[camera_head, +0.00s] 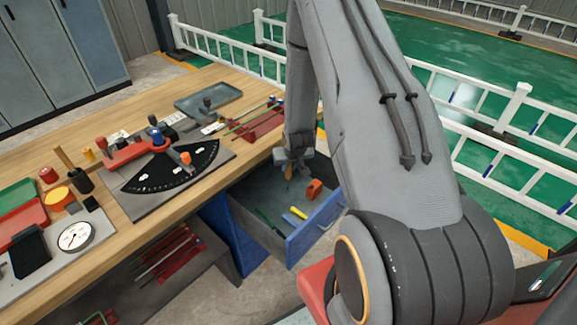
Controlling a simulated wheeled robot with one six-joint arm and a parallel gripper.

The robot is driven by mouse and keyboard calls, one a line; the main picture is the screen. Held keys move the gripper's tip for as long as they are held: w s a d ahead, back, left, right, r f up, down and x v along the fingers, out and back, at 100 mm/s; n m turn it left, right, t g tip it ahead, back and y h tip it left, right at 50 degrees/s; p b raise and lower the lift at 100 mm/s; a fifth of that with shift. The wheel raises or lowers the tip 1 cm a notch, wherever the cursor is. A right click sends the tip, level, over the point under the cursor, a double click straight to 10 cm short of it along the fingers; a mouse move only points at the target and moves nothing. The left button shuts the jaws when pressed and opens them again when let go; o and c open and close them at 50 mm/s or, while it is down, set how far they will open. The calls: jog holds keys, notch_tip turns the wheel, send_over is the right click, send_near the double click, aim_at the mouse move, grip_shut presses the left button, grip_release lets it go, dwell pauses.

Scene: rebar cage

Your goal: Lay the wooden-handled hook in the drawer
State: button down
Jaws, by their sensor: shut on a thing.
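My gripper (292,160) hangs from my arm over the far part of the open blue-fronted drawer (316,228). Its jaws are shut on the wooden-handled hook (288,172), of which a small brown handle part shows just below the fingers. The rest of the hook is hidden or too small to tell. The drawer is pulled out from under the wooden workbench. I cannot tell whether the hook touches the drawer floor.
The workbench (165,246) carries a bending plate (168,172), a grey tray (208,99) and a dial gauge (75,236). White railings (490,150) stand behind.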

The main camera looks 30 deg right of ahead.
jog(key=c, duration=1.5)
grip_release()
jog(key=shift+c, duration=0.2)
jog(key=shift+r, duration=0.4)
jog(key=b+v, duration=0.2)
jog(key=v, duration=1)
jog(key=shift+r, duration=0.25)
jog(key=s+a+r+n+g+y, duration=0.1)
jog(key=s+a+r+n+g, duration=0.1)
jog(key=s+a+r, duration=1.1)
jog(key=s+a+g, duration=0.1)
jog(key=s+a, duration=0.1)
jog(key=s, duration=0.2)
jog(key=shift+s+a+r+n+g, duration=0.3)
jog(key=shift+a+r+n+g, duration=0.1)
